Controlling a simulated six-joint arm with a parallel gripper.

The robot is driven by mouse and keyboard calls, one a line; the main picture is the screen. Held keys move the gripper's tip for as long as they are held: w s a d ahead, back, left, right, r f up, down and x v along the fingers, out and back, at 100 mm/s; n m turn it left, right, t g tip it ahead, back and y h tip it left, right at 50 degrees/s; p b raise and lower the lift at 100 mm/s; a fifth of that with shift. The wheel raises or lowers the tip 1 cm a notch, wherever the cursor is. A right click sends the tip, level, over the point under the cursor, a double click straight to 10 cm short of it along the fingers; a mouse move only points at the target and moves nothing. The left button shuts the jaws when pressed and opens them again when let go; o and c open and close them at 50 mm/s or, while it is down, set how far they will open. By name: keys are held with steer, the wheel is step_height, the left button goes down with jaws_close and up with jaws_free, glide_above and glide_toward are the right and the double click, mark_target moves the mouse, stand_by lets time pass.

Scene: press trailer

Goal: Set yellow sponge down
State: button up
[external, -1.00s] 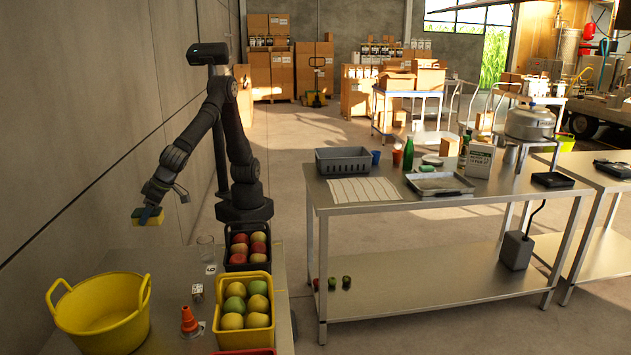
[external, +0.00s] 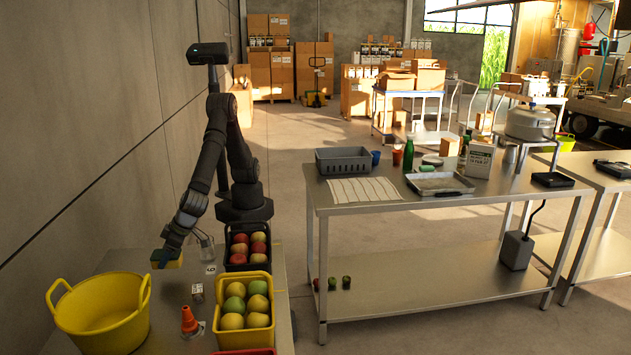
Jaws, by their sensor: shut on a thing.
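The yellow sponge (external: 173,261) is in my gripper (external: 168,252), low over the back of the near steel table (external: 165,300). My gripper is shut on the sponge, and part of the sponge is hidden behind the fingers. I cannot tell whether the sponge touches the table top. It is behind the yellow tub and left of the clear glass (external: 208,252).
A large yellow tub (external: 100,308) stands at the front left. A yellow crate (external: 244,322) and a black crate (external: 239,262) hold fruit at right.

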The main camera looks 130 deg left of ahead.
mark_target(173, 277)
steer(key=shift+w+f, duration=0.4)
steer(key=shift+w, duration=0.1)
steer(key=shift+f, duration=1.9)
steer(key=shift+f, duration=0.15)
steer(key=o, duration=0.9)
steer(key=v, duration=1.2)
